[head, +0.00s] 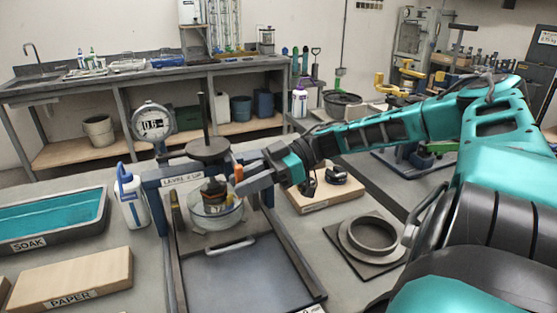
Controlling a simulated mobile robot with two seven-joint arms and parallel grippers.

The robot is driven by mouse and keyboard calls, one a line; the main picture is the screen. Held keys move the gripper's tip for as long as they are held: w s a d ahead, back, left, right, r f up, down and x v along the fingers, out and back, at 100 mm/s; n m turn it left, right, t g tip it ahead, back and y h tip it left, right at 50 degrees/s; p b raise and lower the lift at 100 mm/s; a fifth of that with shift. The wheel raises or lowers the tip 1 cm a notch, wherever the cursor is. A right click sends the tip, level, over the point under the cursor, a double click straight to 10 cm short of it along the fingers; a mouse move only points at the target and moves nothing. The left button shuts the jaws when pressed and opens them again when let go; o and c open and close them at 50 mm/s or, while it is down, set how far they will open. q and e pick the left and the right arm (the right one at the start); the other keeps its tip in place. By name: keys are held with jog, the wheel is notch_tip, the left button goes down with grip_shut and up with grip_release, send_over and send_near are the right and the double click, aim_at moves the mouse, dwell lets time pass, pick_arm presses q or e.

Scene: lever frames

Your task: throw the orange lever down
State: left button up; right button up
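The lever's lower part is hidden. My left gripper is not in view.
A clear bowl (215,212) with a dark part stands in the frame under a round plate (208,149) on a rod. A dial gauge (153,122), white bottle (131,197) and soak tray (50,242) are to the left. A ring on a plate (340,246) lies right.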

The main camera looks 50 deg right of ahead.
jog(key=v, duration=0.9)
jog(key=shift+s+d+p, duration=0.15)
jog(key=shift+d+p, duration=0.1)
jog(key=shift+p, duration=0.2)
jog(key=shift+r, duration=0.1)
